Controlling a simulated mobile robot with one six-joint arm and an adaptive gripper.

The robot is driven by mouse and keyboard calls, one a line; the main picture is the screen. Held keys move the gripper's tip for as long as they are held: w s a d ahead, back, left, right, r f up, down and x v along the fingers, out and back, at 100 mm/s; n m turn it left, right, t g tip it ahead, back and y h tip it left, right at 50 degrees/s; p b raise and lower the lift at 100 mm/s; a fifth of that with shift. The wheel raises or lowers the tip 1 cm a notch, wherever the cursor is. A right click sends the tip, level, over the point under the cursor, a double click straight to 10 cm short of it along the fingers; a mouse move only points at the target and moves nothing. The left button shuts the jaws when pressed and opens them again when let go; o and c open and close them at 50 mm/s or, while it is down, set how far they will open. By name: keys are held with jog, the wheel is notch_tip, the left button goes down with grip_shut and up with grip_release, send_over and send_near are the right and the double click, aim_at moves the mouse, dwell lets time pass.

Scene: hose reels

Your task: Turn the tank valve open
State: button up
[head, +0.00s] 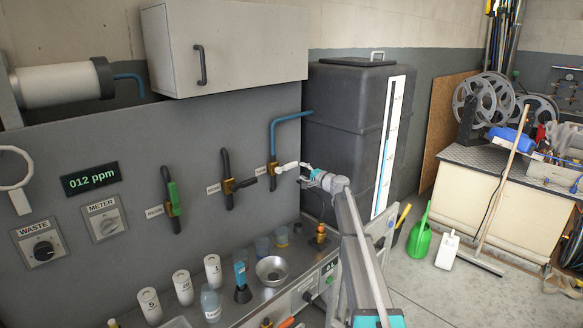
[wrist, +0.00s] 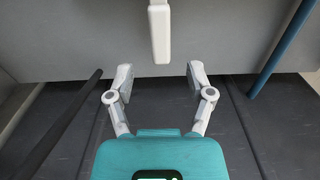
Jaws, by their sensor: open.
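The tank valve is the rightmost of three valves on the grey wall panel, with a blue pipe rising from it towards the dark tank (head: 345,115). Its white lever handle (head: 287,167) points sideways to the right, out towards my gripper (head: 306,172). In the wrist view the white lever (wrist: 160,35) hangs in from the top centre. My gripper's two fingers (wrist: 160,80) are spread and empty, and the lever's end lies just beyond the fingertips, centred between them. No contact shows.
A valve with a black handle (head: 243,184) and one with a green handle (head: 174,197) sit to the left. Below, a counter holds white canisters (head: 183,287), a metal bowl (head: 271,269) and bottles. A grey cabinet (head: 225,48) hangs above.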

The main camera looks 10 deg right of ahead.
aim_at(293, 166)
jog(key=x, duration=0.7)
jog(key=shift+w+a, duration=0.2)
jog(key=shift+w, duration=0.05)
grip_shut()
jog(key=shift+d, duration=0.1)
